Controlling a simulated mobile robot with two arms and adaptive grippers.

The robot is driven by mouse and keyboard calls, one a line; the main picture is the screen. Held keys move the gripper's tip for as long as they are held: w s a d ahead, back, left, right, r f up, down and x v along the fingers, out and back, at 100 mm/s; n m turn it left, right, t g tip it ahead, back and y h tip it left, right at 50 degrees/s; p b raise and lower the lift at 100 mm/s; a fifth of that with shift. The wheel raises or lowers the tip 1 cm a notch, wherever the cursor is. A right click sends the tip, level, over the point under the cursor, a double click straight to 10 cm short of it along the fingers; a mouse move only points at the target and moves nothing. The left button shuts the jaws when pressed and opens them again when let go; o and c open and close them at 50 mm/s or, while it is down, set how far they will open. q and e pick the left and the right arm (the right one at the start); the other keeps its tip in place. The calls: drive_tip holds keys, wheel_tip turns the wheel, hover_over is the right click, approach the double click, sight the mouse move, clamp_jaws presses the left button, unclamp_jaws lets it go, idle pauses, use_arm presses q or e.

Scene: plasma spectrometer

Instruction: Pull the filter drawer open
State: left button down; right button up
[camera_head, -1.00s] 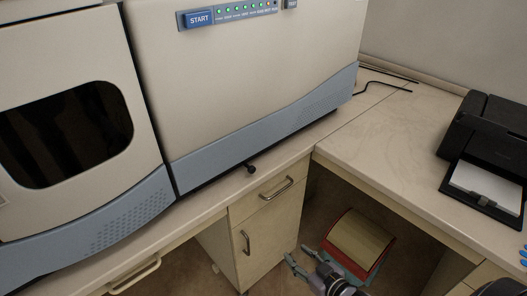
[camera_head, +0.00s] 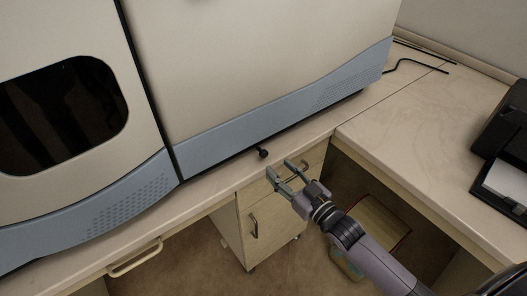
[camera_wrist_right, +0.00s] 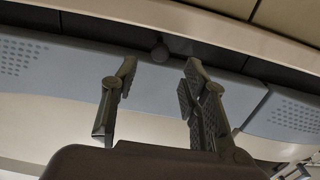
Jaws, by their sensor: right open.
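A small black knob (camera_head: 263,153) sticks out from under the lower edge of the spectrometer (camera_head: 270,55), just above the counter. I take it as the filter drawer's pull; the rest of the drawer is hidden under the machine. My right gripper (camera_head: 281,168) is open and empty, close in front of the knob and slightly to its right in the head view. In the right wrist view the knob (camera_wrist_right: 160,53) lies beyond the two spread fingertips (camera_wrist_right: 160,70), between their lines and not gripped. My left gripper is not in view.
The counter strip (camera_head: 205,192) before the machine is narrow. Below it stands a cabinet with a vertical handle (camera_head: 253,226); a drawer handle (camera_head: 135,258) is at left. A black printer (camera_head: 505,140) stands on the right counter. The counter between is mostly clear.

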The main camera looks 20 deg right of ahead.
sight(265, 156)
drive_tip(key=x, duration=0.8)
drive_tip(key=shift+w+a+p, duration=0.15)
drive_tip(key=shift+w+p, duration=0.1)
drive_tip(key=shift+p, duration=0.1)
drive_tip(key=shift+f, duration=0.1)
drive_tip(key=shift+c, duration=0.2)
clamp_jaws()
